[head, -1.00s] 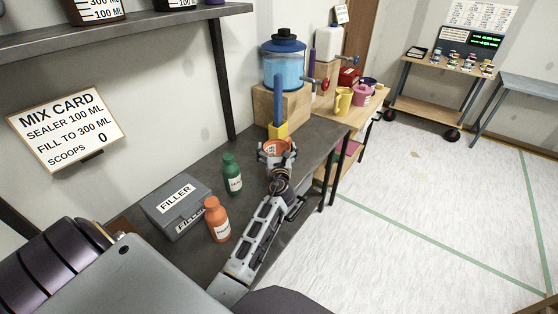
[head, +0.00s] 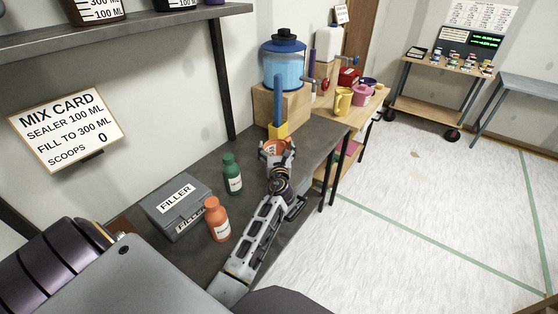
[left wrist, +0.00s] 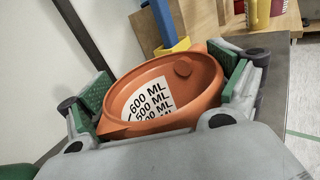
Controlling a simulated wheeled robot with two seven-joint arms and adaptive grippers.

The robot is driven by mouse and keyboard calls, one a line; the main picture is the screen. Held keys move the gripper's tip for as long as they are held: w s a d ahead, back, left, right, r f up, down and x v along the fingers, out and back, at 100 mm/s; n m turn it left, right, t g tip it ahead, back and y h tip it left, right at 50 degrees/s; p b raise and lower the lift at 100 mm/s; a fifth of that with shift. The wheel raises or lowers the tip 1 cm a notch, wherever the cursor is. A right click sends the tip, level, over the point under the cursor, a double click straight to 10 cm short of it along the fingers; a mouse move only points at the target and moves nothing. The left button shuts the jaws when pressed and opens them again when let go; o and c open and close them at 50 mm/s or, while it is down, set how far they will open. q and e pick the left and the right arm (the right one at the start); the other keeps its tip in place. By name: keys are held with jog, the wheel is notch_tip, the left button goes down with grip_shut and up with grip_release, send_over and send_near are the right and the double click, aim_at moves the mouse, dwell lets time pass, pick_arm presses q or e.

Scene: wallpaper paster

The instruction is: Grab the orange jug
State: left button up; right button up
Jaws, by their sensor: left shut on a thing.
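The orange jug (head: 273,148) stands near the right end of the dark bench, in front of the blue water tank's wooden stand. In the left wrist view the orange jug (left wrist: 168,92) is seen from above; its inside shows a white label with 600 ML and lower marks, and it looks empty. My left gripper (head: 276,152) is shut on the jug, with one finger on each side of it. The green finger pads of the left gripper (left wrist: 165,88) lie against the jug's outer wall. My right gripper is not in view.
An orange bottle (head: 216,220), a green bottle (head: 232,174) and a grey FILLER box (head: 177,207) stand on the dark bench (head: 203,258) left of my arm. The blue tank (head: 283,64) stands behind the jug. Open floor lies to the right.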

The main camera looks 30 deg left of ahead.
pick_arm(q)
jog(key=shift+r, duration=0.45)
notch_tip(320, 180, up, 9)
jog(key=p, duration=0.3)
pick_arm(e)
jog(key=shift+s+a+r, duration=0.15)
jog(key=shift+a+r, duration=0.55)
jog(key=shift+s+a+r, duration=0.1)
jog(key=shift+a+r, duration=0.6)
